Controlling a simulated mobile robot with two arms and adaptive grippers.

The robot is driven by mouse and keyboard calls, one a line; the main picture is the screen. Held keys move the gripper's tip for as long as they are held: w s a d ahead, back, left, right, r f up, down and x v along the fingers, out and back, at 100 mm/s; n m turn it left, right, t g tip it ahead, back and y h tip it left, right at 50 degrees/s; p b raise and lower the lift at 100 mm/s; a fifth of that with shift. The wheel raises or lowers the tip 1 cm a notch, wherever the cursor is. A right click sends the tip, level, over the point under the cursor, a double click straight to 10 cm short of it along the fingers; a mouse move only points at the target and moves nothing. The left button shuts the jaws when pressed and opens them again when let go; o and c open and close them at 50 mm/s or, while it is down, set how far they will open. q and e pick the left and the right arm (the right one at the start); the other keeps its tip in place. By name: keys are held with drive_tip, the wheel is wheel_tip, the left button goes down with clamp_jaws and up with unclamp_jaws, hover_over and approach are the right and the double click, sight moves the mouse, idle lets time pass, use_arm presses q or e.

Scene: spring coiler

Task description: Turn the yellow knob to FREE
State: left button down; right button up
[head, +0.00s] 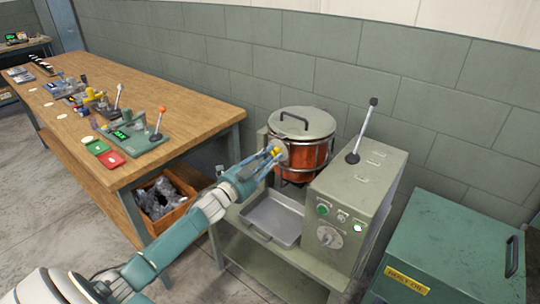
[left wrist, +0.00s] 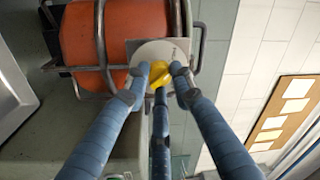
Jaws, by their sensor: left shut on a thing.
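The yellow knob (left wrist: 160,75) sits on a pale round dial plate (left wrist: 150,50) in the left wrist view. Markings at the plate's edge are too small to read. In the head view the plate (head: 282,150) is on the left side of an orange drum (head: 306,156), and a bit of yellow (head: 275,152) shows between my fingers. My left gripper (head: 273,154) is shut on the knob, its blue fingers around it; they hide part of the knob, and its exact pointing cannot be told. My right gripper is not in view.
The drum has a grey lid and a metal cage. A control box (head: 350,205) with a lever (head: 362,135) stands to its right, a metal tray (head: 272,219) below. A wooden workbench (head: 165,85) is at left, a green chest (head: 455,245) at right.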

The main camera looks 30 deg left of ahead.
use_arm(q)
drive_tip(key=shift+n, duration=0.4)
drive_tip(key=c, duration=1.5)
unclamp_jaws()
drive_tip(key=s, duration=0.8)
drive_tip(key=s+a+f, duration=0.1)
drive_tip(key=s, duration=0.3)
